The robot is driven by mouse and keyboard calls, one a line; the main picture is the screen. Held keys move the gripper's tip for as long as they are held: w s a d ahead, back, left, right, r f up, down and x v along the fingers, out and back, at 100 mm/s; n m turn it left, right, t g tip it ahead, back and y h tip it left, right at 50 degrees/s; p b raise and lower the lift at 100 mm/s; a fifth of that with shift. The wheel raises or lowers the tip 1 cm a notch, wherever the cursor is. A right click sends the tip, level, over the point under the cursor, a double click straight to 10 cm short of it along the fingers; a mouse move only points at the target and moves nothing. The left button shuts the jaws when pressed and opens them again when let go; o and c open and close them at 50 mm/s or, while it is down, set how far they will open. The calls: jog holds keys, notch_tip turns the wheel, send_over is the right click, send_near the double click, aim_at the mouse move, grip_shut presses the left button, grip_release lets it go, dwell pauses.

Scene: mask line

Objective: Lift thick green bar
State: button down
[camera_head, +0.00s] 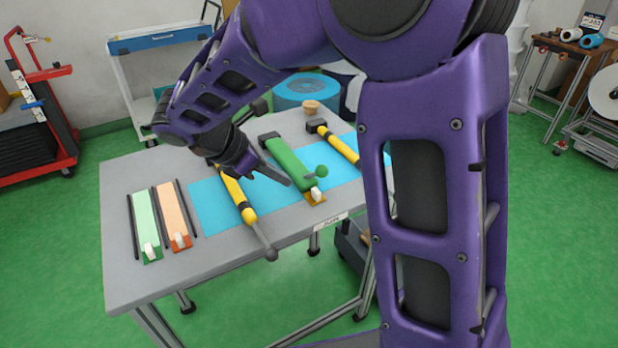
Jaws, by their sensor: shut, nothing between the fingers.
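The thick green bar (284,157) lies on the blue mat area of the grey table, between two yellow bars.
A yellow bar (236,198) with a dark handle lies left of the green bar, another (338,145) right of it. Light green (145,215) and orange (173,209) strips lie on the left of the table (120,265). My arm hides the table's right side.

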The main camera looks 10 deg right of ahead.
jog(key=shift+f, duration=0.1)
jog(key=b+x, duration=0.2)
jog(key=x, duration=0.8)
jog(key=shift+d, duration=0.15)
notch_tip(320, 180, up, 3)
jog(key=shift+d+r, duration=0.1)
jog(key=shift+d, duration=0.05)
jog(key=shift+d+r, duration=0.1)
jog(key=shift+r, duration=0.4)
